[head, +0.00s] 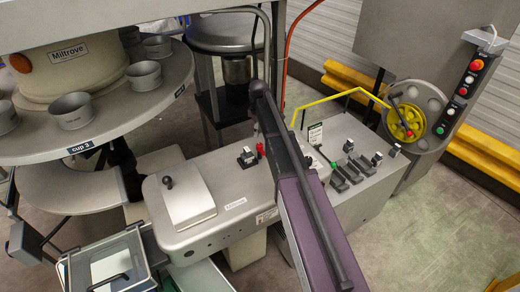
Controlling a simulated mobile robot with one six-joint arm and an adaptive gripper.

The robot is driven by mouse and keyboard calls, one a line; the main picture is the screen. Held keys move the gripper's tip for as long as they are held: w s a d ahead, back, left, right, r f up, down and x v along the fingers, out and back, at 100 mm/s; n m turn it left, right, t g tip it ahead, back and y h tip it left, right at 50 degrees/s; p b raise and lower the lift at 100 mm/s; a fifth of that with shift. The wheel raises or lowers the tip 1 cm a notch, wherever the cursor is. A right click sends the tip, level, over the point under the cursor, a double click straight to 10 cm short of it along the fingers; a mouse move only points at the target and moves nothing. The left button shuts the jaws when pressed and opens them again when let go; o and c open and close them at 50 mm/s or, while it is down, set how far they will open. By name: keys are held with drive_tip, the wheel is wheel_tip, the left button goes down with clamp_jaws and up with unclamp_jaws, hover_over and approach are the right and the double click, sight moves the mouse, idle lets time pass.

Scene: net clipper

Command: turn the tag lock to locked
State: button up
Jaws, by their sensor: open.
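Just left of my arm, on the lighter machine housing, are a small black switch with a pale top (247,157) and a red knob (260,149). Which of these parts is the tag lock, and how it is turned, is too small to tell. My purple and black arm reaches up across the middle and covers part of the housing and control box. I cannot make out my gripper's fingers.
Several black levers (350,165) stand on the control box. Behind it are a yellow handwheel (403,125), a yellow bent rod and a button panel (463,88). A round cup table (110,110) fills the left. The floor at right is clear.

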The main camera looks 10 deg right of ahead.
sight(260, 145)
drive_tip(key=shift+w+d+f+b, duration=0.1)
drive_tip(key=shift+f+b, duration=4.3)
drive_tip(key=shift+f, duration=0.3)
clamp_jaws()
